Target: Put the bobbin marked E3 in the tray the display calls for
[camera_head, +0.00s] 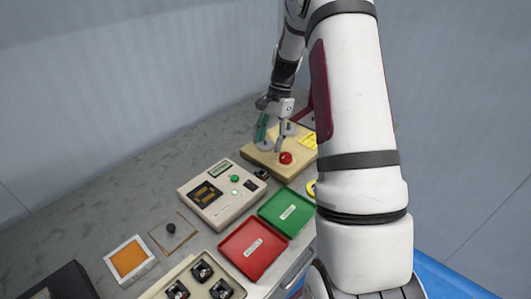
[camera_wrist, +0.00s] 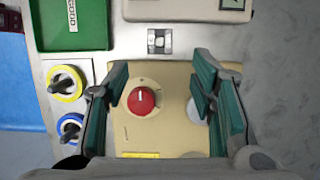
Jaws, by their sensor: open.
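My gripper (camera_head: 272,140) is open and empty over the tan winder box (camera_head: 250,152); in the wrist view its teal fingers (camera_wrist: 160,75) stand either side of the red knob (camera_wrist: 141,101). I cannot read E3 on any piece. The green tray (camera_head: 287,211) is labelled GOOD in the wrist view (camera_wrist: 72,25); the red tray (camera_head: 254,248) lies beside it, its label unreadable. Both look empty.
A small dark-and-silver part (camera_wrist: 160,41) sits between winder and beige unit (camera_head: 212,210). Several dark square parts (camera_head: 200,272) sit in a holder at the front. An orange pad (camera_head: 130,260) and a black knob (camera_head: 171,229) are left. The grey bench behind is clear.

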